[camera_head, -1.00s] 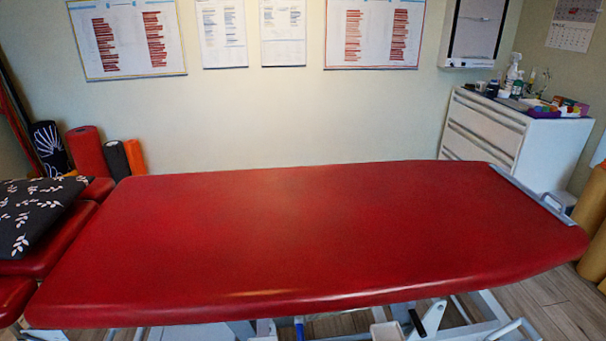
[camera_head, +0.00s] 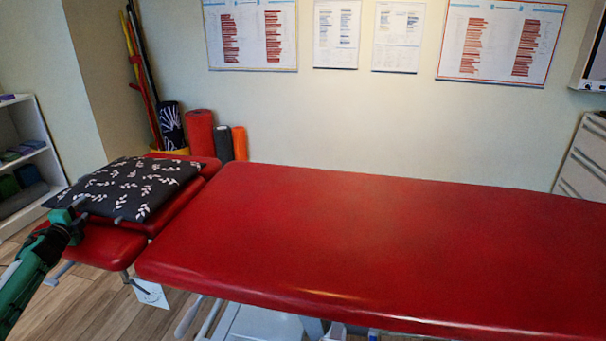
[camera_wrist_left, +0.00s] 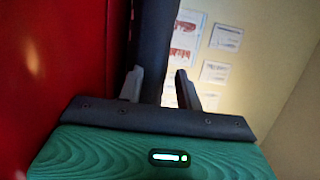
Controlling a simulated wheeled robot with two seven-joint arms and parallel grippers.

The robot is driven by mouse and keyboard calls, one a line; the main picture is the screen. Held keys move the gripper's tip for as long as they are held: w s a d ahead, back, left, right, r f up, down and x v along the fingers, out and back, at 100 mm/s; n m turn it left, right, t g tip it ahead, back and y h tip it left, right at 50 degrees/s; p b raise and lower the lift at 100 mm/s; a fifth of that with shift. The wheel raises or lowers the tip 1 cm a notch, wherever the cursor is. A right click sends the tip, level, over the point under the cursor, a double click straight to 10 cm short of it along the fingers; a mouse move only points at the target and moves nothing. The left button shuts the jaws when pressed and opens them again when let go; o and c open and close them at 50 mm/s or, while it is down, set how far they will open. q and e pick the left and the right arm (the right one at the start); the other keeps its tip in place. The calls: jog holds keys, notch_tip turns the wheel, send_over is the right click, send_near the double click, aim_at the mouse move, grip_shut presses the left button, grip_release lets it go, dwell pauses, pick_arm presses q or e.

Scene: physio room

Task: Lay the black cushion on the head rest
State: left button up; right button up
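The black cushion (camera_head: 135,187) with white leaf prints lies across the red head rest (camera_head: 185,208) at the left end of the couch. Its near left corner reaches over the lower front pad. My left gripper (camera_head: 82,208) is at the cushion's left edge. In the left wrist view the fingers (camera_wrist_left: 160,88) stand on either side of the dark cushion edge (camera_wrist_left: 155,45). A light gap shows between the cushion and the right finger, so the gripper looks open around the edge. My right gripper is out of view.
The long red couch top (camera_head: 370,250) fills the middle and right, bare. Rolls (camera_head: 201,132) stand by the wall behind the head end. A white shelf (camera_head: 25,160) stands at the far left. Wooden floor shows below the head end.

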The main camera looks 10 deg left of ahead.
pick_arm(q)
jog(key=s, duration=0.1)
jog(key=s+f, duration=0.1)
jog(key=s+d+f, duration=0.1)
jog(key=s, duration=0.1)
jog(key=shift+s+p, duration=0.1)
jog(key=shift+p, duration=0.2)
jog(key=s, duration=0.2)
jog(key=shift+s+r, duration=0.15)
jog(key=shift+s, duration=0.15)
jog(key=shift+s+d+r+p, duration=0.2)
jog(key=shift+s+r+p, duration=0.05)
jog(key=shift+s, duration=0.35)
jog(key=shift+s+d+r+p, duration=0.15)
jog(key=shift+s+r+p, duration=0.1)
jog(key=shift+s, duration=0.3)
jog(key=shift+r+v, duration=0.2)
jog(key=shift+v, duration=0.85)
